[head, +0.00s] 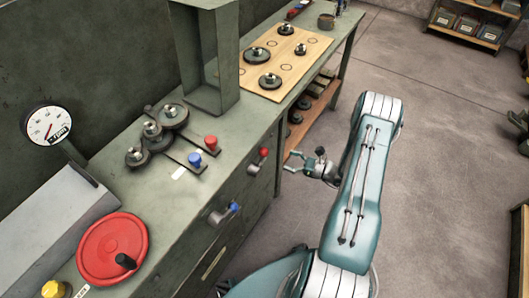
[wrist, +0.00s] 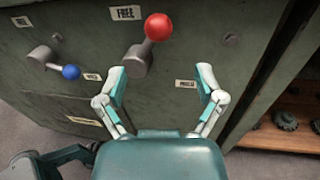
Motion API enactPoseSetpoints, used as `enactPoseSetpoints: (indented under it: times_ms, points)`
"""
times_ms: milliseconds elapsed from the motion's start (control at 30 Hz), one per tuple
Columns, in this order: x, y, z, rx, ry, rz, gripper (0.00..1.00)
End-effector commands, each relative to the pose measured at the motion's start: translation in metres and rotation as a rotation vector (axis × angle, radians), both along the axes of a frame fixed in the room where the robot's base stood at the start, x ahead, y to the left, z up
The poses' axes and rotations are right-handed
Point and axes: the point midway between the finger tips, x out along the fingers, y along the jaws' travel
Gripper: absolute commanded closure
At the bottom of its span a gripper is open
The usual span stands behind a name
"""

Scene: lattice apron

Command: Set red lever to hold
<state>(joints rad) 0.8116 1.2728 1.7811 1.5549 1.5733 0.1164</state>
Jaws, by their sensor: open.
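The red lever sits on the cabinet's front panel, its red ball knob (wrist: 158,27) up and slightly right of its grey pivot (wrist: 137,62). It also shows in the head view (head: 264,152). The knob is beside the FREE label (wrist: 125,13). A second label (wrist: 186,83), too blurred to read surely, lies lower right of the pivot. My gripper (wrist: 161,72) is open and empty, fingers spread below the knob, the left finger close to the pivot. Contact cannot be told. In the head view my gripper (head: 292,162) is in front of the panel, right of the lever.
A blue lever (wrist: 68,71) is left on the same panel. Red (head: 211,142) and blue (head: 195,159) knobs stand on the bench top, near a red handwheel (head: 113,247). An open shelf (wrist: 285,125) is right of the cabinet.

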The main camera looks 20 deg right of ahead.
Motion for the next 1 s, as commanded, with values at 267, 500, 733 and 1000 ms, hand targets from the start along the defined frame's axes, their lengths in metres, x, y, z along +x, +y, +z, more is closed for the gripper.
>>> enactPoseSetpoints:
  times_ms: [267, 500, 733, 1000]
  points:
    - [0.036, 0.038, 0.0, -0.001, 0.0, 0.008, 0.13]
    - [0.062, 0.062, 0.0, -0.001, -0.001, 0.005, 0.13]
    - [0.068, 0.068, 0.0, -0.001, 0.001, 0.003, 0.13]
    - [0.068, 0.068, 0.0, -0.001, 0.0, 0.003, 0.58]
